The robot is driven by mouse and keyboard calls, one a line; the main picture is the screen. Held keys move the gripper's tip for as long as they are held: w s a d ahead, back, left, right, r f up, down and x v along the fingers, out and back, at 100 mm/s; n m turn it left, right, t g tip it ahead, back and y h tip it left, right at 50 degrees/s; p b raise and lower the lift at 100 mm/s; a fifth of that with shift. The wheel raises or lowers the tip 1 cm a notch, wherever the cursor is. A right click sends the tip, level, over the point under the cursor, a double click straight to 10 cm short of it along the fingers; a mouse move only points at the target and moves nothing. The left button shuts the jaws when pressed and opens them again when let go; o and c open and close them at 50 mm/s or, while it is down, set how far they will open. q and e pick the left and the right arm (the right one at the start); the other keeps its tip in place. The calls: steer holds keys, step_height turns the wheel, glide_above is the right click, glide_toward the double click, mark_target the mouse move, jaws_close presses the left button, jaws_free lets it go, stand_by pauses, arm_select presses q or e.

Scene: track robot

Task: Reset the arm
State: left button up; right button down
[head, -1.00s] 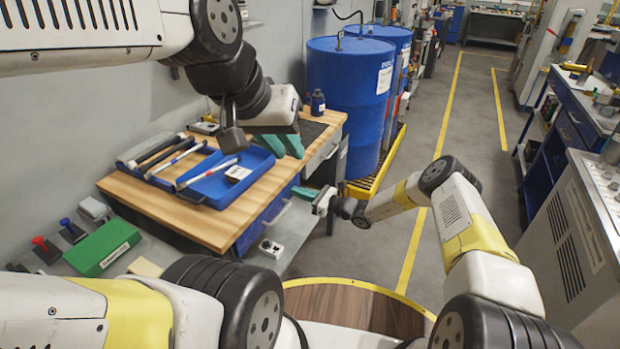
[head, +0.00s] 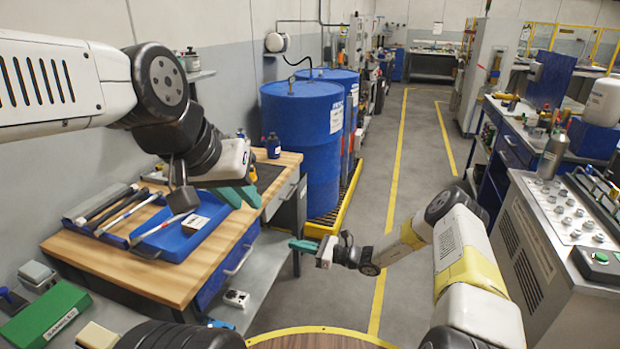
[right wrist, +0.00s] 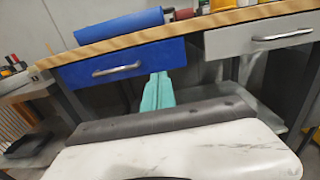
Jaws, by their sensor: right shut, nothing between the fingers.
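My left gripper (head: 239,197) hangs from the arm at the upper left of the head view. Its two teal fingers point down and show apart, with nothing between them, over the right part of the wooden workbench (head: 190,285). My right gripper (head: 302,246) is low in the middle of the head view, just right of the workbench. Its teal fingers are shut and empty, pointing left. They also show in the right wrist view (right wrist: 157,92), in front of the blue drawer (right wrist: 122,66).
A blue tray (head: 165,240) with tools lies on the workbench. Blue drums (head: 300,140) stand on a yellow-edged pallet behind it. A grey control cabinet (head: 540,260) stands close on the right of my right arm. The floor aisle (head: 415,150) between yellow lines is clear.

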steer(key=s+d+r+n+g+h, duration=0.25)
steer(key=s+r+n, duration=0.2)
steer(key=r, duration=0.45)
steer(key=s+d+r+n+g+h, duration=0.1)
steer(key=s+d+r+n+h, duration=0.25)
steer(key=r+n, duration=0.4)
steer(key=s+d+r+n+g+h, duration=0.25)
steer(key=s+r, duration=0.25)
steer(key=r, duration=0.6)
steer(key=s+d+r+n+t+h, duration=0.3)
steer(key=s+d+r, duration=0.3)
steer(key=s, duration=0.4)
steer(key=s+d+r+n+t+h, duration=0.3)
steer(key=s+d+r, duration=0.3)
steer(key=s+d, duration=0.3)
steer(key=shift+s+r+n+t+h, duration=0.35)
steer(key=shift+s+n+t, duration=0.1)
steer(key=shift+t, duration=0.45)
